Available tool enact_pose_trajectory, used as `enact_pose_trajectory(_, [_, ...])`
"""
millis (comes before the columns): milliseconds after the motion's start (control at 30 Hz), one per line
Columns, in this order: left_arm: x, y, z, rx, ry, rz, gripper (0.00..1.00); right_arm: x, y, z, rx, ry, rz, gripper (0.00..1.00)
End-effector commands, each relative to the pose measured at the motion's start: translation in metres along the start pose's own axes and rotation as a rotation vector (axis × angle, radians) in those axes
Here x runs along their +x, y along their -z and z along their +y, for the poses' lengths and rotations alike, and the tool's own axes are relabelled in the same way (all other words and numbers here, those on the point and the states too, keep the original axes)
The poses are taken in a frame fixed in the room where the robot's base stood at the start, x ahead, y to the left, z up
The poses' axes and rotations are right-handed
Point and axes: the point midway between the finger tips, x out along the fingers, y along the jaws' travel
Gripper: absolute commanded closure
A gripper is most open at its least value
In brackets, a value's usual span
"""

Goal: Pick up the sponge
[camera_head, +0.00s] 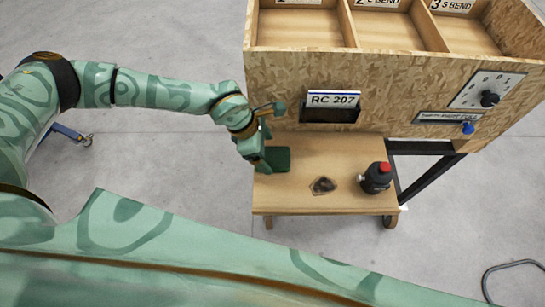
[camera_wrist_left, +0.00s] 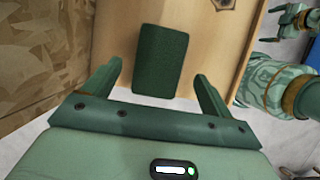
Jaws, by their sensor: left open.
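The sponge, a dark green block (camera_head: 280,158), lies on the small wooden table at its left end. It also shows in the left wrist view (camera_wrist_left: 160,55), flat on the wood. My left gripper (camera_head: 259,163) is at the left side of the sponge in the head view and hides part of it. In the left wrist view my left gripper (camera_wrist_left: 158,74) is open, its two fingers apart with the sponge between and ahead of them. I cannot tell its exact height above the table. A green gripper (camera_wrist_left: 293,21), apparently my right one, shows small at the wrist view's upper right.
The wooden table (camera_head: 296,192) also holds a dark rumpled item (camera_head: 323,185) and a black canister with a red top (camera_head: 376,178). A chipboard cabinet (camera_head: 284,67) rises behind, with open bins and a slot labelled RC 207 (camera_head: 333,99).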

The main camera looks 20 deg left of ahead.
Motion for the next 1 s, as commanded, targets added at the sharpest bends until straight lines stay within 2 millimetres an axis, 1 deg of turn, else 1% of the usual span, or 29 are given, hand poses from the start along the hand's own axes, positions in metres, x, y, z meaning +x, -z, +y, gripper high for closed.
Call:
enact_pose_trajectory(33, [0.009, 0.001, 0.000, -0.001, 0.003, 0.002, 0.15, 0.000, 0.000, 0.001, 0.000, -0.001, 0.000, 0.00])
enact_pose_trajectory(100, [0.021, 0.001, 0.001, 0.000, 0.002, 0.000, 0.15, 0.001, -0.001, 0.002, -0.001, -0.003, -0.001, 0.00])
enact_pose_trajectory(233, [0.032, 0.002, 0.001, -0.001, 0.000, 0.001, 0.15, 0.002, -0.001, 0.004, -0.001, -0.005, -0.001, 0.00])
enact_pose_trajectory(1000, [0.037, 0.003, 0.001, -0.001, 0.000, 0.000, 0.15, 0.002, 0.000, 0.005, 0.000, -0.006, 0.000, 0.00])
